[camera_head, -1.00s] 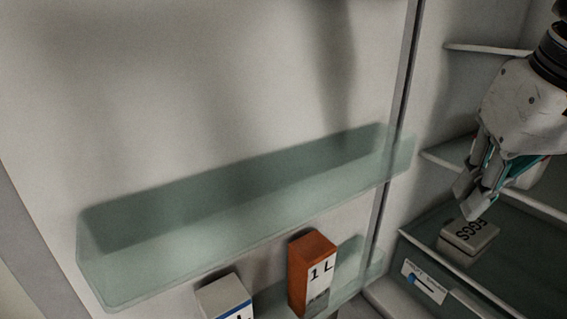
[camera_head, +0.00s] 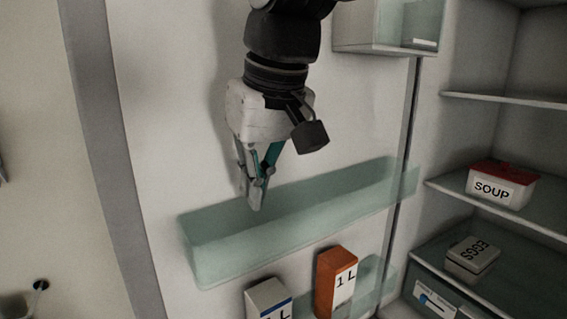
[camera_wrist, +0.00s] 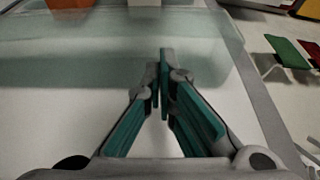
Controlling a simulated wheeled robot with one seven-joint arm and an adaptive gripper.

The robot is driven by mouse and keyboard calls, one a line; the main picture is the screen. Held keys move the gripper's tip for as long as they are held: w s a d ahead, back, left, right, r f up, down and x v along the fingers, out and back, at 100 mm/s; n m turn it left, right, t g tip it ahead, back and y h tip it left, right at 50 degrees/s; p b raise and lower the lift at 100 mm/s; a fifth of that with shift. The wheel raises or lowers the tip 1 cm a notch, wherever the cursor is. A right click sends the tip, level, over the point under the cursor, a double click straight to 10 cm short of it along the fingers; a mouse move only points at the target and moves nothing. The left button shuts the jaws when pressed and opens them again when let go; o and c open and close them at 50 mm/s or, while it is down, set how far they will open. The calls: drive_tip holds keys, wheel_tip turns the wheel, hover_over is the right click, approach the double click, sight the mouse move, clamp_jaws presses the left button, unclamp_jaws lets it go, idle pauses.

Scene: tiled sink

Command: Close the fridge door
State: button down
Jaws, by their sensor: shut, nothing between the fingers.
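The fridge door (camera_head: 165,150) stands open. Its white inner face, with a grey edge at the left, fills the middle of the head view. A greenish clear door shelf (camera_head: 290,225) runs across it and is empty. My gripper (camera_head: 255,205) is in front of the inner face, fingers pointing down near this shelf. In the wrist view my gripper (camera_wrist: 160,65) has its fingertips together with nothing between them. I cannot tell whether it touches the door or shelf. The fridge interior (camera_head: 490,130) is at the right.
An orange carton (camera_head: 335,280) and a white carton (camera_head: 268,300) stand on the lower door shelf. A soup box (camera_head: 500,185) and an egg box (camera_head: 472,258) sit inside the fridge.

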drive_tip(key=shift+x, duration=2.2)
drive_tip(key=shift+w+d, duration=0.1)
